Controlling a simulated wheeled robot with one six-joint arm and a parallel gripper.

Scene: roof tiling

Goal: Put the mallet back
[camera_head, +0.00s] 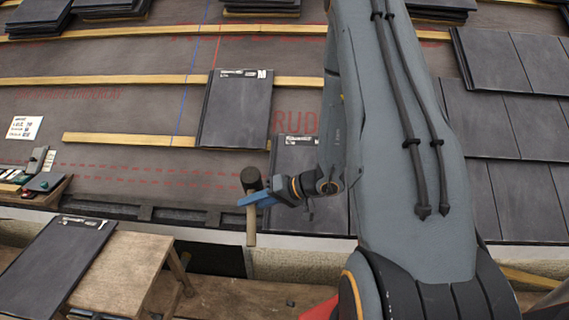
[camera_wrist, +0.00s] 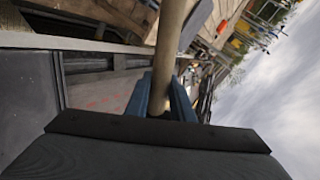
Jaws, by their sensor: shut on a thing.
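The mallet has a dark cylindrical head (camera_head: 251,179) and a pale wooden handle (camera_head: 251,225). My gripper (camera_head: 256,197) has blue fingers and is shut on the handle just below the head. The mallet hangs upright, head up, in front of the lower roof edge. In the wrist view, the handle (camera_wrist: 170,45) runs up the picture from between the blue fingers (camera_wrist: 161,105). A wooden tool tray (camera_head: 40,199) with several tools sits at the left.
A wooden stool or trestle (camera_head: 125,270) stands at lower left, with a dark tile (camera_head: 55,262) beside it. One loose tile (camera_head: 237,110) lies on the battens, another (camera_head: 310,185) lies below it. Laid tiles (camera_head: 520,140) cover the right. Bare underlay (camera_head: 130,180) lies between tray and mallet.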

